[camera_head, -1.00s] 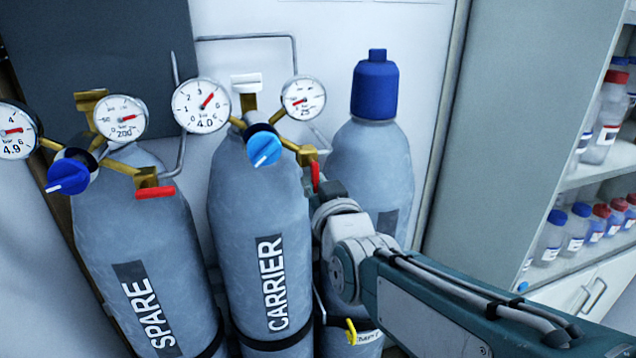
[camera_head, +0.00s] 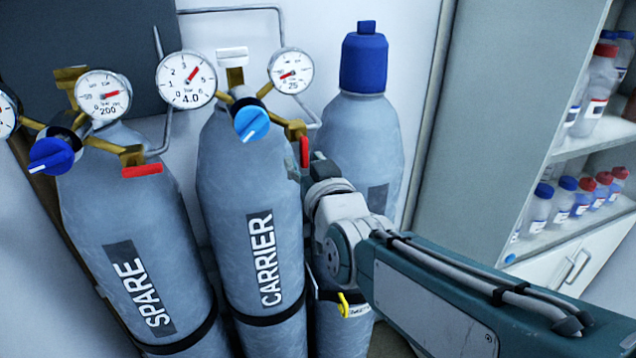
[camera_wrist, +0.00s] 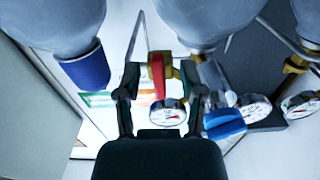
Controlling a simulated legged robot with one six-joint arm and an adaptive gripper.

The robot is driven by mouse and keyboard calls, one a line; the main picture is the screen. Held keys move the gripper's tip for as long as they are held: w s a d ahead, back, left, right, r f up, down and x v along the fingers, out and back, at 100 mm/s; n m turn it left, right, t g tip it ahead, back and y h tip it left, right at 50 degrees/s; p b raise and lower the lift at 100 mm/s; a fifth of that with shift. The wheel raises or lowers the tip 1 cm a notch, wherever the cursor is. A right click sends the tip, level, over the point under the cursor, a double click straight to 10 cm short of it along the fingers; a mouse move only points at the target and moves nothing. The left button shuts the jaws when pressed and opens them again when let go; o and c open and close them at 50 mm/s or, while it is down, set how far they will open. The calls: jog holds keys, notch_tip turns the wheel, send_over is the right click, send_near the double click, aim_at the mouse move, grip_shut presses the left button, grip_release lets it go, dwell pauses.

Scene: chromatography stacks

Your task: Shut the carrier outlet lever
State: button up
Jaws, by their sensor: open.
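The carrier outlet lever (camera_head: 304,151) is red and hangs upright below the brass outlet on the right side of the CARRIER cylinder's regulator. The grey CARRIER cylinder (camera_head: 222,215) stands in the middle of the head view. In the wrist view, which looks upside down, the red lever (camera_wrist: 158,78) appears between the two dark fingers of my gripper (camera_wrist: 158,92). The gripper is open, with gaps visible on both sides of the lever. In the head view my gripper (camera_head: 295,172) is just below the lever, mostly hidden by my wrist.
The SPARE cylinder (camera_head: 120,225), with its own level red lever (camera_head: 141,170), stands to the left. A blue-capped cylinder (camera_head: 365,130) stands behind my arm. The blue regulator knob (camera_head: 251,124) and gauges (camera_head: 186,80) are close by. A bottle shelf (camera_head: 580,150) is at right.

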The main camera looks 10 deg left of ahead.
jog(key=v, duration=1)
jog(key=shift+s, duration=0.2)
jog(key=shift+d+f, duration=0.1)
jog(key=shift+f, duration=0.05)
